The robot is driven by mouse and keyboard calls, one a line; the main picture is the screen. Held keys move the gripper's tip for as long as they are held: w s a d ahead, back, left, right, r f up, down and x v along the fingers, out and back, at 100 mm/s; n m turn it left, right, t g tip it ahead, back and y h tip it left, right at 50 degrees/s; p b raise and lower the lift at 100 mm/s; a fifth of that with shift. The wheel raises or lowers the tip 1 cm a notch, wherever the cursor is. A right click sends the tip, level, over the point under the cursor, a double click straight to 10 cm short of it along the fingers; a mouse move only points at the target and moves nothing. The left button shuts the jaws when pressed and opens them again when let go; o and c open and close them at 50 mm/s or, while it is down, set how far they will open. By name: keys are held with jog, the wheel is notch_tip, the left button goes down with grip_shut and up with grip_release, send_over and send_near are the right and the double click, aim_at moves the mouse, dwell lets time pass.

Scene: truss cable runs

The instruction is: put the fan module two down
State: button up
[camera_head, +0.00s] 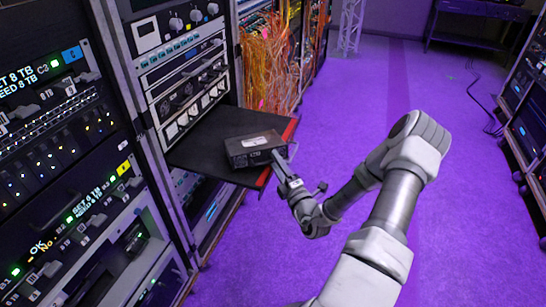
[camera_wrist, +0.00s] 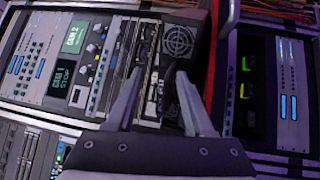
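The fan module (camera_head: 253,148) is a dark grey box with a pale label on top. It lies flat on a black shelf (camera_head: 205,140) with a red edge, which sticks out of the rack. My gripper (camera_head: 283,163) is at the module's right-hand end, close to it. In the wrist view, my gripper (camera_wrist: 160,74) has its two fingers apart, with the dark end of a unit between and beyond them. A round fan grille (camera_wrist: 178,41) shows there above the right fingertip. Contact between fingers and module cannot be made out.
Racks of equipment (camera_head: 60,110) stand close on the left. Orange cables (camera_head: 268,65) hang behind the shelf. Another rack (camera_head: 525,120) stands at the right, and a dark table (camera_head: 480,12) at the back.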

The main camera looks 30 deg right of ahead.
jog(key=s+f, duration=0.1)
jog(key=s, duration=0.8)
jog(key=shift+a+f+p, duration=0.2)
jog(key=shift+a+p, duration=0.25)
